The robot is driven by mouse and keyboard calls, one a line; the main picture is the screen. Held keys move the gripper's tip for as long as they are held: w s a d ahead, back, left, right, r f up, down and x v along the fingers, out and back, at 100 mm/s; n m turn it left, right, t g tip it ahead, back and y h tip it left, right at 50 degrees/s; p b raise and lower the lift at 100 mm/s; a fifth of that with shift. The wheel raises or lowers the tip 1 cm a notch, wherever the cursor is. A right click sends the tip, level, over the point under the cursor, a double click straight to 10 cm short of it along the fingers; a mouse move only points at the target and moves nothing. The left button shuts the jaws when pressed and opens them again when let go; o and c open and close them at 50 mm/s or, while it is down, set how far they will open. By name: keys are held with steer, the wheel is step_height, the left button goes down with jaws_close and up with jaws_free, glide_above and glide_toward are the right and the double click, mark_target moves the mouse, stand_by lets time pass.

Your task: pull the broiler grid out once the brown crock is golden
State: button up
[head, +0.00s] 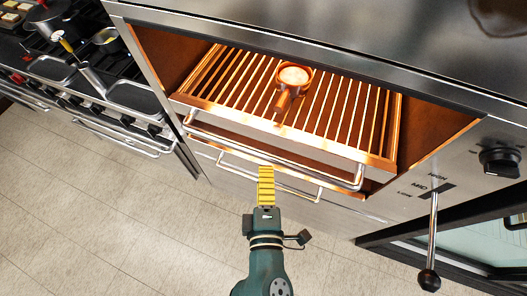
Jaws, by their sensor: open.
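The broiler grid (330,148) sits in the orange-lit broiler opening, a rack of bars with a metal pull handle (325,177) along its front. The brown crock (284,103) stands on the grid toward the back, its stubby handle pointing to the front. Its round top (293,76) looks pale cream under the orange glow; I cannot tell clearly whether it is golden. My gripper (266,171) is open and empty, with yellow ridged fingers seen nearly edge-on. Its tips are just in front of the grid's handle in the picture; I cannot tell whether they touch it.
A lower handle (308,198) runs below the grid's. A lever with a black knob (429,280) and a black dial (500,162) are at the right, near a dark-framed glass door (440,262). A stove with pans (132,96) stands left. The tiled floor (110,215) is clear.

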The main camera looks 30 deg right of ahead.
mark_target(264, 155)
steer(key=x, duration=0.7)
steer(key=shift+w+d, duration=0.1)
steer(key=shift+w, duration=0.1)
steer(key=shift+f, duration=0.1)
jaws_close()
